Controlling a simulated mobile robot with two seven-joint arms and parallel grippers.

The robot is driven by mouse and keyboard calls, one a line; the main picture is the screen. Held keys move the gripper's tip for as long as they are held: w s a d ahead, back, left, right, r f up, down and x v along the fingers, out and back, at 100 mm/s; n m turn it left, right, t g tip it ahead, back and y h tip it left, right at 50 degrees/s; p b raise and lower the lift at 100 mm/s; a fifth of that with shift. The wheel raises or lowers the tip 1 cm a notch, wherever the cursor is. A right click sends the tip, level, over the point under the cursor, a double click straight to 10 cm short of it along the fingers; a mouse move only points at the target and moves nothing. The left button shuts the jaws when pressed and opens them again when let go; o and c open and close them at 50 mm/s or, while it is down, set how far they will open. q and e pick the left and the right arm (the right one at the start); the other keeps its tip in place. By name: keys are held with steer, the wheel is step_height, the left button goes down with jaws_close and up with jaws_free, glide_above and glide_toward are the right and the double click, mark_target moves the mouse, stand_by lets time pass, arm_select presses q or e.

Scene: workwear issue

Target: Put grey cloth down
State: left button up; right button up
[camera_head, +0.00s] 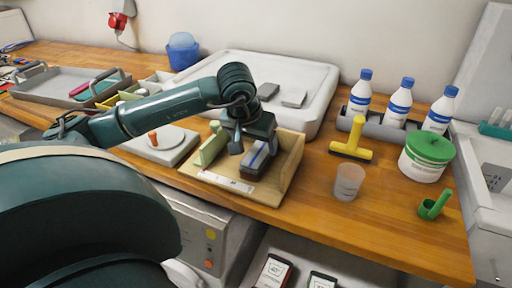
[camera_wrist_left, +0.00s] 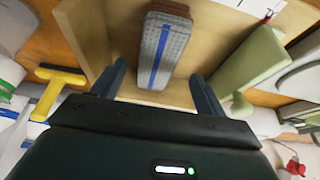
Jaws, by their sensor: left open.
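The grey cloth with a blue stripe (camera_head: 257,160) is folded into a narrow block inside an open wooden box (camera_head: 277,187). In the left wrist view the cloth (camera_wrist_left: 162,50) lies between the two fingers, with a visible gap on each side. My left gripper (camera_head: 253,148) is open above the box and holds nothing. It also shows in the left wrist view (camera_wrist_left: 158,75). A brownish edge shows at the far end of the cloth. My right gripper is not in view.
A green block (camera_head: 212,147) stands in the box's left part. A clear cup (camera_head: 348,182), a yellow scraper (camera_head: 352,143) and a green-lidded tub (camera_head: 426,157) stand to the right. A white tray (camera_head: 325,85) with two grey pieces lies behind. Bare wood surrounds the cup.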

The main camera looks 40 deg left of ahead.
arm_select(q)
steer(key=v, duration=0.9)
stand_by(0.3)
